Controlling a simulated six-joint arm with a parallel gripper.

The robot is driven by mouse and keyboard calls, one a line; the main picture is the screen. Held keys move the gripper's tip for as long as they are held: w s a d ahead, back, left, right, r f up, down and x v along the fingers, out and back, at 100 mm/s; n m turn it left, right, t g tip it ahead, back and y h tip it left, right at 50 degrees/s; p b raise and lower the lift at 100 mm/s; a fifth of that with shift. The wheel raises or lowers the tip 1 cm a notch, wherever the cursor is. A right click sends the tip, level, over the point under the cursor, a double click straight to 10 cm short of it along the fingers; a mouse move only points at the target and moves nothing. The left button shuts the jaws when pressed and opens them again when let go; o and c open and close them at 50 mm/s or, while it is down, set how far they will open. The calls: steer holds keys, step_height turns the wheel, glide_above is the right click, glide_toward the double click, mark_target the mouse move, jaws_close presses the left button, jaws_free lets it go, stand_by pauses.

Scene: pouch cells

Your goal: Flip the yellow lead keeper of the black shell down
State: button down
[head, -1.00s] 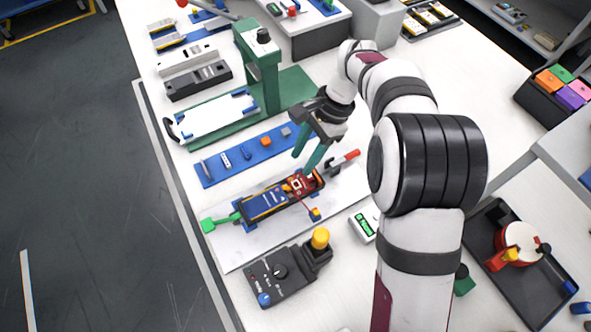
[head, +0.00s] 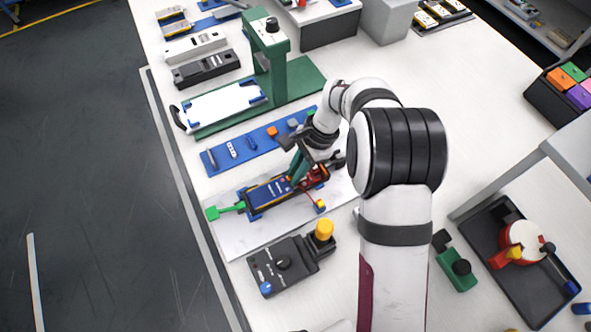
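The black shell (head: 268,193) lies in a fixture on the white plate, with a dark blue cell in it. A red and black end piece (head: 313,177) is at its right end. A thin red lead runs from there to a small yellow connector (head: 320,206) beside the shell. The yellow lead keeper cannot be made out clearly; my gripper and the red parts crowd that end. My gripper (head: 297,174) has its teal fingers pointing down at the shell's right part, close to or touching it. The finger gap is too small and covered to judge.
A green-handled clamp (head: 225,209) is at the shell's left end. A blue strip with small parts (head: 240,149) and a green press (head: 268,70) stand behind. A black control box with a yellow knob (head: 285,264) is in front.

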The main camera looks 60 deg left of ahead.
steer(key=shift+s+t, duration=0.3)
steer(key=shift+t, duration=0.4)
steer(key=shift+s+t, duration=0.1)
steer(key=shift+t, duration=0.7)
steer(key=c, duration=0.9)
jaws_free()
steer(key=r, duration=0.5)
steer(key=w+r, duration=0.1)
steer(key=r, duration=0.4)
steer(key=w+r, duration=0.1)
steer(key=r, duration=0.4)
steer(key=shift+r, duration=0.3)
